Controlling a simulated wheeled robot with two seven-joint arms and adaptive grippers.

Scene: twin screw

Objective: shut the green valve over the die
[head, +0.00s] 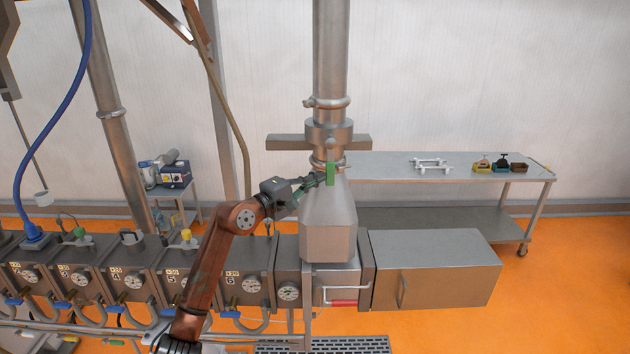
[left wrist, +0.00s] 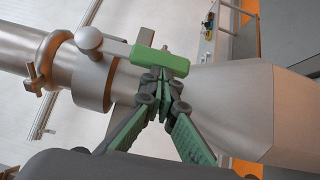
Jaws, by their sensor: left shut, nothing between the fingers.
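The green valve handle (head: 331,174) sits on the vertical steel pipe just above the grey hopper-shaped die housing (head: 328,232). It shows as a green bar in the left wrist view (left wrist: 160,60), at the narrow neck of the housing. My left gripper (head: 322,180) reaches in from the left, its fingertips at the handle. In the left wrist view the gripper (left wrist: 165,90) has its fingers together, right at the lower edge of the green bar, with nothing between them. Whether the tips touch the bar is hard to tell. My right gripper is not in view.
The steel pipe (head: 330,60) rises above, with a flat crossbar (head: 285,142) behind it. A row of barrel blocks with gauges (head: 135,281) runs left. A grey box (head: 436,268) stands right. A steel table (head: 400,170) with small items stands behind.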

